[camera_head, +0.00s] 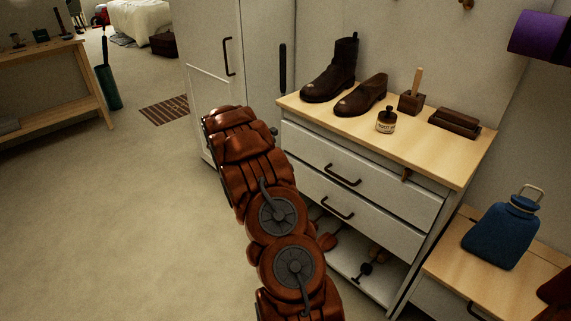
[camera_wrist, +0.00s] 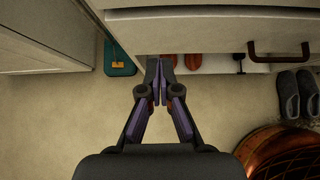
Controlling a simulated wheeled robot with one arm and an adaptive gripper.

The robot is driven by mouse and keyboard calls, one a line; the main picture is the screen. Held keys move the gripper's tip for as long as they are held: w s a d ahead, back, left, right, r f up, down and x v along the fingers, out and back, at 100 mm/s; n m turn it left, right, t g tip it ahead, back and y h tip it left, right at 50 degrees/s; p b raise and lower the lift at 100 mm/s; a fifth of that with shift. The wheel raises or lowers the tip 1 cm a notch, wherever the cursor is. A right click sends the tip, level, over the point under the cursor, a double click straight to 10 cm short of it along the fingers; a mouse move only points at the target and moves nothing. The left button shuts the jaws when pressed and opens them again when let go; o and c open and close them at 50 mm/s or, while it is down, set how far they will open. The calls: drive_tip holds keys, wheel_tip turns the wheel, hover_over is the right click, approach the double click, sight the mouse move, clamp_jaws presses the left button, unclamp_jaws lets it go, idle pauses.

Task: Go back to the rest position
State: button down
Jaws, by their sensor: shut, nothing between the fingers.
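My gripper (camera_wrist: 159,85) is in the middle of the wrist view, with its two purple and dark fingers together and nothing between them. It points toward the lower front of the white drawer cabinet (camera_wrist: 210,35). In the head view my orange-brown arm rises from the bottom centre, left of the white drawer cabinet (camera_head: 359,186). The gripper itself does not show clearly in the head view; the arm hides it.
A boot (camera_head: 332,72), a shoe (camera_head: 362,97), a jar (camera_head: 386,122) and brushes stand on the cabinet top. A blue bottle (camera_head: 502,232) stands on a lower bench at right. Grey slippers (camera_wrist: 298,94) lie on the floor. Open floor lies to the left.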

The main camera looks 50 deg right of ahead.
drive_tip(key=v, duration=0.6)
drive_tip(key=s+a+r+m+y, duration=0.1)
drive_tip(key=s+a+r+m, duration=0.3)
drive_tip(key=a, duration=0.4)
drive_tip(key=s+a+r+m+g+y, duration=0.1)
drive_tip(key=s+a+r+m+y, duration=0.15)
drive_tip(key=s+a, duration=0.45)
drive_tip(key=s+a+r+m+y, duration=0.1)
drive_tip(key=s+a+r+m, duration=0.25)
drive_tip(key=a, duration=0.55)
drive_tip(key=s+a+r+m+y, duration=0.2)
drive_tip(key=s+a+m+y, duration=0.4)
drive_tip(key=s+a, duration=1.55)
wheel_tip(320, 180, up, 22)
drive_tip(key=a+h+p, duration=0.1)
drive_tip(key=p, duration=2)
drive_tip(key=shift+a+m, duration=0.15)
drive_tip(key=shift+m, duration=0.15)
